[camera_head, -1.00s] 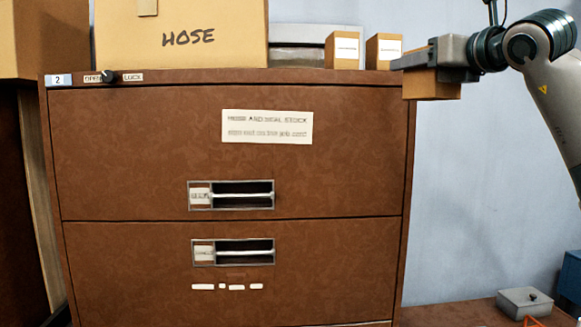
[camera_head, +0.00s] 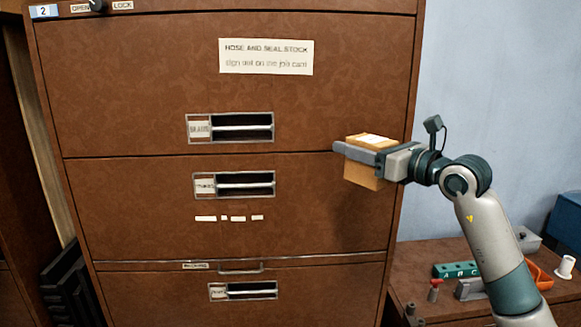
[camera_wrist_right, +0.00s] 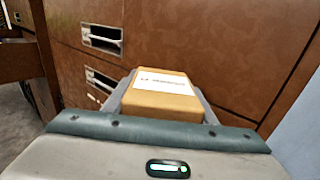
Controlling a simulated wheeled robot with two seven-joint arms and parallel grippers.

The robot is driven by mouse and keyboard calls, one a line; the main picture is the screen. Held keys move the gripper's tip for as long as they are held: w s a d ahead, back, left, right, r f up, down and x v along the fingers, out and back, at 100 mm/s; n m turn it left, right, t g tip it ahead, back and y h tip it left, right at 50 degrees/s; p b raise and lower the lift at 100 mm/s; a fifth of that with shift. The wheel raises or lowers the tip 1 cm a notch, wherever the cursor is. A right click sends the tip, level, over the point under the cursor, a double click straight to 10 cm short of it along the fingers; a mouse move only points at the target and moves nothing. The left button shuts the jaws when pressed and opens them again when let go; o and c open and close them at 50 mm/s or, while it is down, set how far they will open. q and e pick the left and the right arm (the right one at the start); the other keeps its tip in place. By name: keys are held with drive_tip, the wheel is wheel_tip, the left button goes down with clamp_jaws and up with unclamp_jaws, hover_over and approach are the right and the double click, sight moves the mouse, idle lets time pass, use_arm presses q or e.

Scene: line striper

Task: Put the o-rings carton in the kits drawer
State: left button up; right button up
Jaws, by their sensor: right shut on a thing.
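My right gripper (camera_head: 360,157) is shut on a small tan carton (camera_head: 364,174) with a white label on top. It holds the carton in the air in front of the cabinet's right side, roughly level with the second drawer shown. The carton also shows between the fingers in the right wrist view (camera_wrist_right: 165,93); its label is too small to read. The brown cabinet (camera_head: 130,120) has a top drawer, a middle drawer (camera_head: 120,215) and a lower drawer (camera_head: 150,295), all closed. Their handle tags are too blurred for me to tell which is kits. My left gripper is not in view.
A low brown bench (camera_head: 430,255) at the right holds a green lettered block (camera_head: 455,270), a grey box, an orange item and a white spool (camera_head: 565,267). An OPEN/LOCK knob (camera_head: 98,5) is at the cabinet's top left. Dark slatted parts stand at lower left.

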drive_tip(key=s+f, duration=0.5)
drive_tip(key=f, duration=0.6)
drive_tip(key=s+f, duration=0.5)
drive_tip(key=f, duration=0.5)
drive_tip(key=s+d+f+m+h, duration=0.1)
drive_tip(key=s+d+f, duration=0.2)
drive_tip(key=s+f, duration=0.3)
drive_tip(key=s+d+f+t+h+b, duration=0.1)
drive_tip(key=s+d+f, duration=0.1)
drive_tip(key=s+f, duration=0.4)
drive_tip(key=s, duration=0.4)
drive_tip(key=shift+s+d+f+m+t, duration=0.3)
drive_tip(key=shift+s+d+f+m, duration=0.05)
drive_tip(key=shift+d+m, duration=0.05)
drive_tip(key=shift+f, duration=0.15)
